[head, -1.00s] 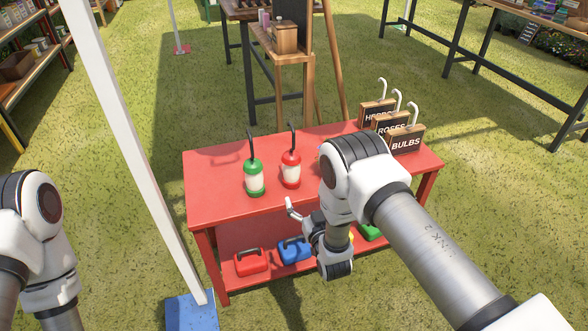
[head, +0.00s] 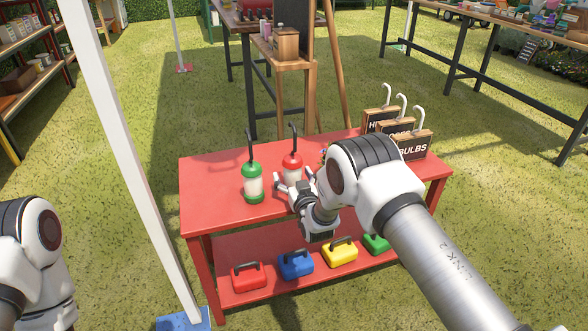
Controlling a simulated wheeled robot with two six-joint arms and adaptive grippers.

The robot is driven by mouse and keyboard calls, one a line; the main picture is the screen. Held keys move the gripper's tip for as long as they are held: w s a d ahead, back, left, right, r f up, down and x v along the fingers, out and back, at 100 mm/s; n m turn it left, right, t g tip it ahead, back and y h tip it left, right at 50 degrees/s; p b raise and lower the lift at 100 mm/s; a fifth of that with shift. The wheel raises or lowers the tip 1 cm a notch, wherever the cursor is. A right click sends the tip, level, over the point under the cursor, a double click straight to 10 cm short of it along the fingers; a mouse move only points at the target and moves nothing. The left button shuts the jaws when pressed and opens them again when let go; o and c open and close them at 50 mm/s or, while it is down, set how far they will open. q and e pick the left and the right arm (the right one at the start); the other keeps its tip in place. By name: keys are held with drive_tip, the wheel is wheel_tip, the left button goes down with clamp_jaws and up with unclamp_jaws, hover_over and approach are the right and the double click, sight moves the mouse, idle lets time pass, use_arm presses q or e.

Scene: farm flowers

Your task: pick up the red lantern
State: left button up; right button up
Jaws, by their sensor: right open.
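The red lantern (head: 291,163) stands upright on the red table (head: 213,196), with a red top, a white body and a dark upright handle. My right gripper (head: 292,184) is open just in front of it, its fingers overlapping the lantern's lower part. I cannot tell whether they touch it. A green lantern (head: 252,183) stands close to its left. My left arm is at the lower left edge, and its gripper is out of view.
Signs with white hooks, one reading BULBS (head: 414,146), stand at the table's right. The lower shelf holds red (head: 248,276), blue (head: 296,264), yellow (head: 340,252) and green (head: 377,243) boxes. A white pole (head: 120,140) rises left of the table.

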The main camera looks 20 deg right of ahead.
sight(295, 172)
drive_tip(key=c, duration=1.2)
drive_tip(key=shift+r, duration=0.15)
drive_tip(key=shift+r+p, duration=1.05)
drive_tip(key=shift+r, duration=0.35)
drive_tip(key=shift+f, duration=0.1)
